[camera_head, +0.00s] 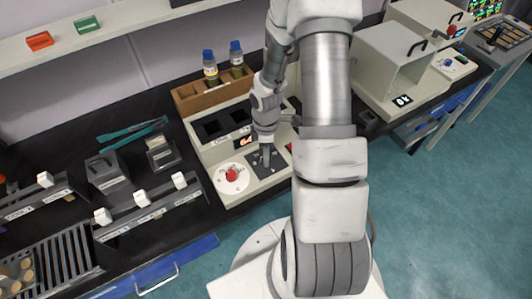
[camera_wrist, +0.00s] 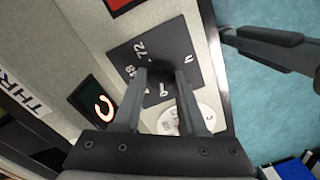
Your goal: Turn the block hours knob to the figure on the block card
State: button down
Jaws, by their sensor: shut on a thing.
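A dark dial plate (camera_wrist: 180,45) with white figures, among them "72", what looks like "48", and an "h", fills the middle of the wrist view. A dark round knob (camera_wrist: 160,70) sits at its centre. My gripper (camera_wrist: 161,84) is shut on this knob, one finger on each side; the fingers hide part of the knob and the lower figures. Where the knob's pointer aims cannot be told. In the head view my gripper (camera_head: 266,152) reaches down onto the dark plate (camera_head: 278,160) of the pale console. I cannot make out a block card.
Beside the plate is a white disc with a red knob (camera_head: 231,174). A small lit display (camera_wrist: 97,104) lies left of the plate in the wrist view. A wooden rack (camera_head: 190,97) with two bottles stands behind the console. A white-knobbed rail (camera_head: 150,212) lies left.

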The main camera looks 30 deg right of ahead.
jog(key=m+b, duration=0.1)
jog(key=m, duration=0.4)
jog(key=shift+f+b, duration=0.1)
jog(key=shift+b, duration=0.2)
jog(key=m+b, duration=0.1)
jog(key=m, duration=0.3)
jog(key=shift+m, duration=0.3)
jog(key=shift+c, duration=2.3)
grip_release()
notch_tip(320, 180, up, 18)
jog(key=p, duration=0.1)
jog(key=shift+d+f, duration=0.2)
jog(key=shift+d, duration=0.2)
